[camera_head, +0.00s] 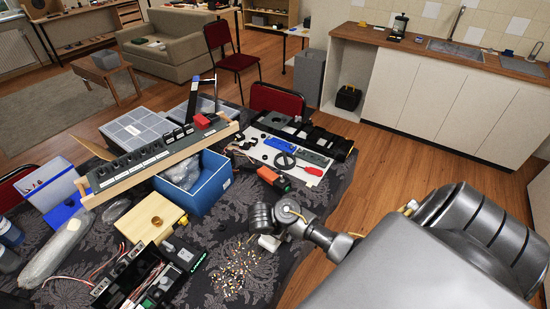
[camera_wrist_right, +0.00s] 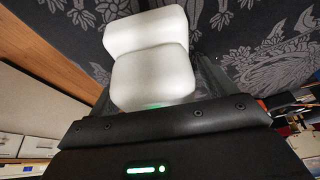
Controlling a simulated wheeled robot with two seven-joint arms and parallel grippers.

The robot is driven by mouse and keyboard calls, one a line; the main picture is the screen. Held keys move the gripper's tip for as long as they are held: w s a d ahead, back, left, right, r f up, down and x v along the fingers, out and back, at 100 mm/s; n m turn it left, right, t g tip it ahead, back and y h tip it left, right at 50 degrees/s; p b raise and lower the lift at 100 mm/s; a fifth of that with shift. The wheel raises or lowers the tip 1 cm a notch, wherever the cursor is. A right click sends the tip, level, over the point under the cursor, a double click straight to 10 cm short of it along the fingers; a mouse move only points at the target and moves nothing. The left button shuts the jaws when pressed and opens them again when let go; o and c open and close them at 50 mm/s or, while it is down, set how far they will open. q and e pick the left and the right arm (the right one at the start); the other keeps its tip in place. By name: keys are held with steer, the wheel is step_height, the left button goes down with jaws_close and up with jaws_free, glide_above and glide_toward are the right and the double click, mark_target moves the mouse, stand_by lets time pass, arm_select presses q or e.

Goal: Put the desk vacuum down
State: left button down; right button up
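A white rounded body, which I take to be the desk vacuum (camera_wrist_right: 150,75), sits between the fingers of my right gripper (camera_wrist_right: 155,95) in the right wrist view. The fingers appear shut on its sides and are partly hidden by it. Patterned dark cloth shows behind it. In the head view my right arm comes in from the right, and a small white part of the vacuum (camera_head: 268,243) shows at the table's right edge. I cannot tell whether it touches the cloth. My left gripper is not in view.
Multicoloured bits (camera_head: 238,265) lie scattered on the patterned cloth beside the vacuum. A yellow box (camera_head: 150,222), a blue bin (camera_head: 205,187), a long switch panel (camera_head: 150,160) and an orange-and-black device (camera_head: 272,179) crowd the table. A little bare cloth (camera_head: 225,228) shows between them.

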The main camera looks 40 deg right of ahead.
steer(key=shift+r, duration=0.25)
steer(key=p+v, duration=0.1)
steer(key=v, duration=0.9)
steer(key=shift+a+r, duration=0.15)
steer(key=shift+r, duration=0.05)
steer(key=shift+s+a+r, duration=0.15)
steer(key=shift+a+r, duration=0.1)
steer(key=shift+r, duration=0.35)
